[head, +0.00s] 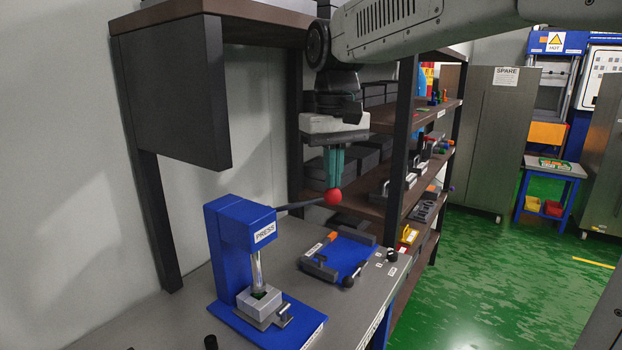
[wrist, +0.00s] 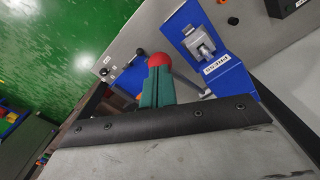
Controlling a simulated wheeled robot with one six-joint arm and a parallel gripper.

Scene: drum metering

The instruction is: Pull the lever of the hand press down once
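The blue hand press (head: 240,225), labelled PRESS, stands on the bench and also shows in the wrist view (wrist: 228,75). Its dark lever (head: 300,205) runs right from the press head, slightly rising, to a red ball knob (head: 333,197). My gripper (head: 333,184) points down with its green fingers close together, their tips right at the top of the knob. In the wrist view the fingers (wrist: 157,85) partly cover the red knob (wrist: 160,60). I see nothing between the fingers; whether the tips touch the knob is unclear. A metal ram (head: 257,270) stands above a small grey block.
A blue fixture tray (head: 345,255) with dark clamps lies right of the press on the grey bench (head: 180,310). A dark overhead cabinet (head: 175,90) hangs at left. Shelves (head: 430,150) with parts stand behind. Green floor (head: 480,280) is open at right.

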